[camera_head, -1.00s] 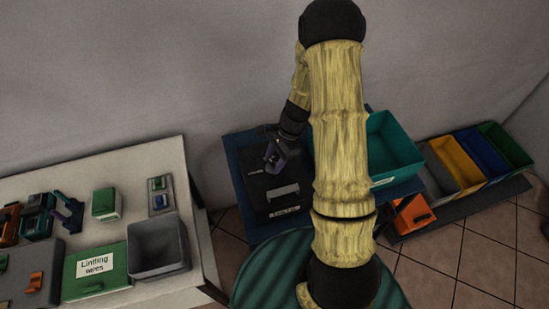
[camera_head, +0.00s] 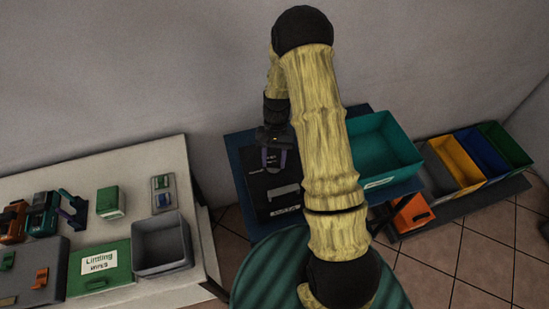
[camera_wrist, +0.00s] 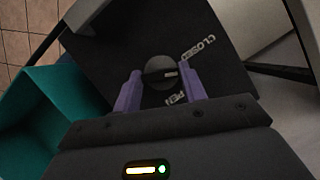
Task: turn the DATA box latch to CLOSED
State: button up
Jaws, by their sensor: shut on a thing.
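The word CLOSED (camera_wrist: 198,47) is printed to the upper right of the knob, and a partly hidden OPEN (camera_wrist: 180,98) below right. The mark points between the two words. My gripper (camera_wrist: 160,76) is shut on the latch knob, one purple finger on each side. It also shows over the box in the head view (camera_head: 273,166).
A teal bin (camera_head: 385,150) stands right of the box. Beyond it are several coloured bins (camera_head: 470,160) and an orange box (camera_head: 412,215). A white table (camera_head: 150,160) with a grey bin (camera_head: 162,245) and small parts stands left.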

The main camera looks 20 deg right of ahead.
jog(key=n+h, duration=0.1)
jog(key=n, duration=0.3)
jog(key=shift+w+a+n+h, duration=0.1)
jog(key=shift+a+n+h, duration=0.05)
jog(key=shift+n+h, duration=0.25)
jog(key=o, duration=1)
jog(key=shift+r, duration=0.1)
jog(key=b+v, duration=0.3)
jog(key=v, duration=1.4)
jog(key=shift+w, duration=0.25)
